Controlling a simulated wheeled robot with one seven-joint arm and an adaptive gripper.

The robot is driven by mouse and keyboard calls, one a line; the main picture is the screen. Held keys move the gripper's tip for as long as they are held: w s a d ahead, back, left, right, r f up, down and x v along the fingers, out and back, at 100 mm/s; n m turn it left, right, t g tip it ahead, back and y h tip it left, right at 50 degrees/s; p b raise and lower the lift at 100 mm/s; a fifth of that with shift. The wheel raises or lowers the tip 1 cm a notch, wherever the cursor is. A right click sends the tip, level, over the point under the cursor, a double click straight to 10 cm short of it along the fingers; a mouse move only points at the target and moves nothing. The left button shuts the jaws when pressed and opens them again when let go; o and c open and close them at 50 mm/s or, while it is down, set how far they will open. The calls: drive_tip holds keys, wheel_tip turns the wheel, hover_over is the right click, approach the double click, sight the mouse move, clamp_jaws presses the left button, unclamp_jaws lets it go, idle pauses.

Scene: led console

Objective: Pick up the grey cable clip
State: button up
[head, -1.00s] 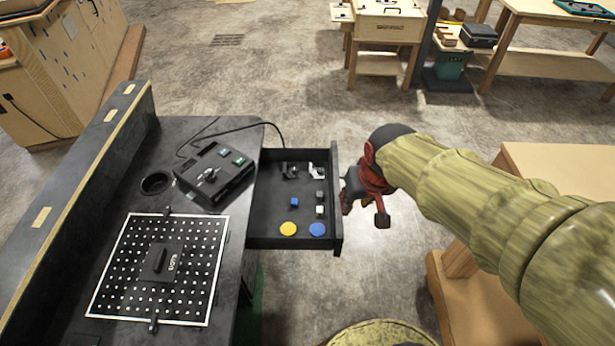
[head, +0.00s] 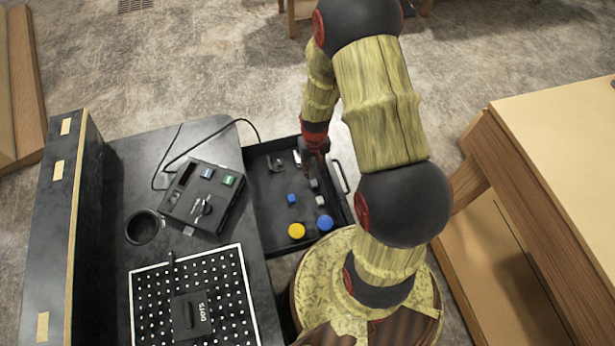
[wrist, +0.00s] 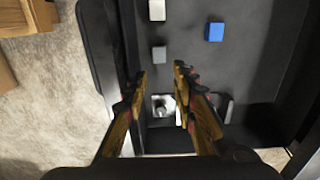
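The grey cable clip (wrist: 163,105) lies in the open drawer. In the wrist view it shows between my fingers, pale with a round part in its middle. In the head view a pale piece of it (head: 297,158) shows beside my gripper, which hides the rest. My gripper (wrist: 160,72) is open and points down into the drawer over the clip. It also shows in the head view (head: 318,168). The fingers stand on either side of the clip in the wrist view; I cannot tell whether they touch it. A darker clip (head: 275,163) lies to the left.
The drawer (head: 262,200) also holds a blue cube (wrist: 214,32), a grey cube (wrist: 158,53), a white cube (wrist: 157,10), a yellow disc (head: 297,230) and a blue disc (head: 325,223). The drawer walls are close to my gripper. A console box (head: 205,195) stands on the desk left.

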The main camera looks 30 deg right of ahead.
sight(313, 180)
wheel_tip(313, 180, down, 8)
drive_tip(key=b, duration=0.2)
drive_tip(key=shift+r+b, duration=0.15)
drive_tip(key=shift+b, duration=0.15)
drive_tip(key=shift+r, duration=0.1)
drive_tip(key=c, duration=0.5)
